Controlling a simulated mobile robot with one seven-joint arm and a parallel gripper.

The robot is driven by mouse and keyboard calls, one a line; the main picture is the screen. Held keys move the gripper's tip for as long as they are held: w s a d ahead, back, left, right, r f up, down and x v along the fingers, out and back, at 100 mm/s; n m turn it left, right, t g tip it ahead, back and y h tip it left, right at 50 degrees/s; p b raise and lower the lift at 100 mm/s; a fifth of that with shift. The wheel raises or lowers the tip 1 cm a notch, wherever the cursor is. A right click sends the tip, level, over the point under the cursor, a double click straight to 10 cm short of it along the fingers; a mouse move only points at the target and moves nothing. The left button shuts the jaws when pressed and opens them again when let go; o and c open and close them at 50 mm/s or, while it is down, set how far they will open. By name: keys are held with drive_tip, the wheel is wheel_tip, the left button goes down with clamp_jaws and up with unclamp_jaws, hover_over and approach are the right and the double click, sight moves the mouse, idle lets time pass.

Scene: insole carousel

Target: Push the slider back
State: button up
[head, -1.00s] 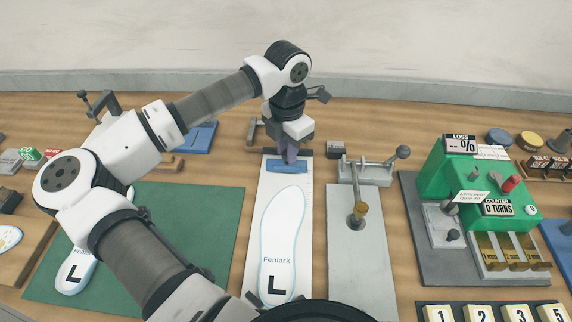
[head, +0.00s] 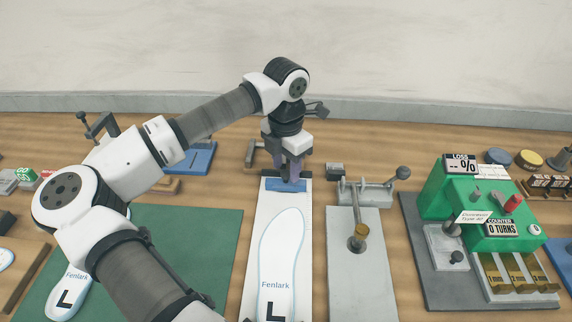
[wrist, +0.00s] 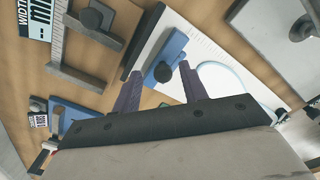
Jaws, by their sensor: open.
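The slider is a blue bar (head: 274,185) lying across the far end of a white ruled board (head: 262,225). In the wrist view the blue slider (wrist: 172,50) carries a dark round knob (wrist: 163,72). My gripper (head: 291,180) is over the slider and points down. In the wrist view my gripper (wrist: 161,71) is open, with one purple finger on each side of the knob. I cannot tell whether the fingers touch it. A white insole (head: 283,255) marked Fenlark L lies on the board, nearer than the slider.
A dark stop bar (head: 303,173) crosses the board's far end. A grey plate (head: 360,270) with a lever clamp stands to the right. A green machine (head: 480,205) with a counter is farther right. A green mat (head: 190,240) lies to the left, partly under my arm.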

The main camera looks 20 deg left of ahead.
sight(286, 171)
wheel_tip(286, 171, up, 14)
drive_tip(key=b, duration=0.2)
drive_tip(key=shift+f, duration=0.25)
drive_tip(key=shift+s, duration=0.1)
